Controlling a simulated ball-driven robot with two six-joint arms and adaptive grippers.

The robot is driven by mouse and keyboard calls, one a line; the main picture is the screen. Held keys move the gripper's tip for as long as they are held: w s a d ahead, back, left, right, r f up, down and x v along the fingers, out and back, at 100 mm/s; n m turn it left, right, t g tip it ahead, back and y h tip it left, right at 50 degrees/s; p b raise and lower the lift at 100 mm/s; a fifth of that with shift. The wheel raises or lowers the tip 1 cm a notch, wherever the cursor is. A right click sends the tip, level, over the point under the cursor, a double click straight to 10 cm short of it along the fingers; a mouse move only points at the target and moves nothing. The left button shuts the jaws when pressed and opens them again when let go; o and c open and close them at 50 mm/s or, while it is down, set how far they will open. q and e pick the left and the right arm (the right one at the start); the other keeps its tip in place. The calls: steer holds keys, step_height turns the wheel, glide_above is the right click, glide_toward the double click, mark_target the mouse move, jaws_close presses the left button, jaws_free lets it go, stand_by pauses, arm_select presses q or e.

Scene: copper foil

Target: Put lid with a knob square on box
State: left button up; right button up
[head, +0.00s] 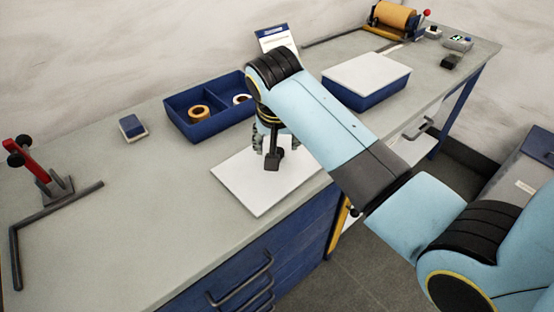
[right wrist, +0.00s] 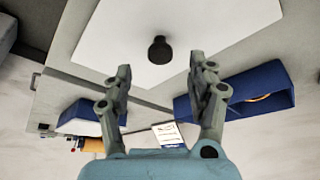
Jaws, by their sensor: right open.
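The lid is a flat white square panel (head: 248,192) lying on the grey bench near its front edge. Its black round knob (right wrist: 160,50) stands up from the panel (right wrist: 215,25) in the right wrist view. My right gripper (right wrist: 160,68) is open above the lid, with the knob just beyond and between its fingertips; nothing is held. In the head view the right gripper (head: 270,148) points down over the lid, partly hidden by my arm. The box (head: 368,95) is blue with a white top face, farther right on the bench. My left gripper is out of view.
A blue divided tray (head: 200,127) with tape rolls stands behind the lid. A copper roll (head: 395,18) is at the far end. The left front bench is mostly clear.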

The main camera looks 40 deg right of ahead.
mark_target(277, 151)
steer(key=x, duration=0.4)
steer(key=shift+w+d+f, duration=0.15)
steer(key=shift+f, duration=0.3)
steer(key=shift+c, duration=0.7)
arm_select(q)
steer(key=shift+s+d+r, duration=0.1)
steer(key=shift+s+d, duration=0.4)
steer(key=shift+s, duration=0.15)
arm_select(e)
steer(key=shift+w, duration=0.1)
jaws_close()
